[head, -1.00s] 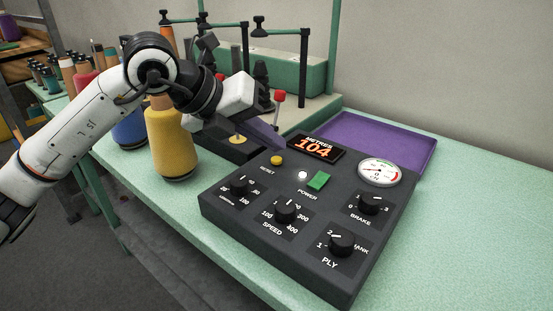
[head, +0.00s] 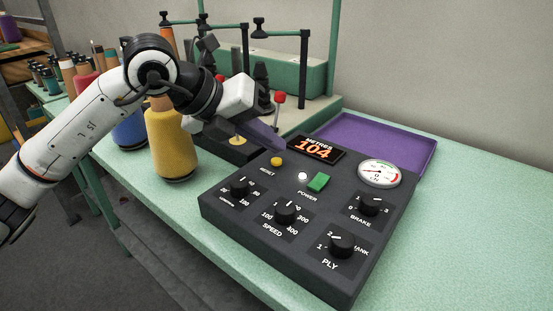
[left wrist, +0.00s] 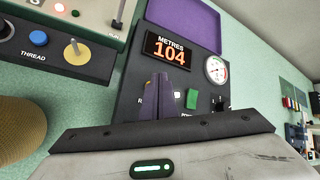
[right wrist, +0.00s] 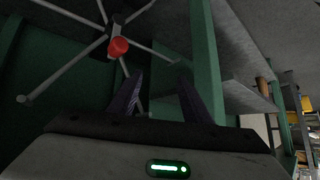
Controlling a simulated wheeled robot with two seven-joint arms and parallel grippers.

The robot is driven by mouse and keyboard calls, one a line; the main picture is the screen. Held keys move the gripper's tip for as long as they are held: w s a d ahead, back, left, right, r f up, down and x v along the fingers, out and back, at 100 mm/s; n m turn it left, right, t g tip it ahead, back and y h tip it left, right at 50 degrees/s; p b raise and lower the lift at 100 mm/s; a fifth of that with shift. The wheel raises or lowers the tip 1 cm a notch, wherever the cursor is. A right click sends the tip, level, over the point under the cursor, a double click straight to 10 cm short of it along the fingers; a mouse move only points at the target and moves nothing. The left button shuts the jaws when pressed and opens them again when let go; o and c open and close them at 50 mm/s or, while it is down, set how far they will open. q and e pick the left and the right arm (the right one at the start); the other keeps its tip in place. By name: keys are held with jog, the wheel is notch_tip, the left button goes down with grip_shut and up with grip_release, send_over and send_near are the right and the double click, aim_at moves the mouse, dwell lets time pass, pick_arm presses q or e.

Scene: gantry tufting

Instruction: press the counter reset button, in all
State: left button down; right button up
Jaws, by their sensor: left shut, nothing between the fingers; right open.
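The yellow reset button (head: 277,161) sits on the dark control panel (head: 225,205), above the RESET label. The METRES counter (head: 316,148) reads 104; it also shows in the left wrist view (left wrist: 170,51). My left gripper (head: 282,149) is shut and empty, its purple fingers pointing down just behind the button. Whether they touch it I cannot tell. My right gripper (right wrist: 159,78) is open and empty, away from the panel.
A yellow thread cone (head: 168,145) stands left, close under my left arm. A purple tray (head: 395,143) lies behind.

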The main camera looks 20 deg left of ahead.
dwell(0.6)
pick_arm(q)
jog(key=shift+f+b, duration=0.45)
jog(key=shift+f, duration=0.05)
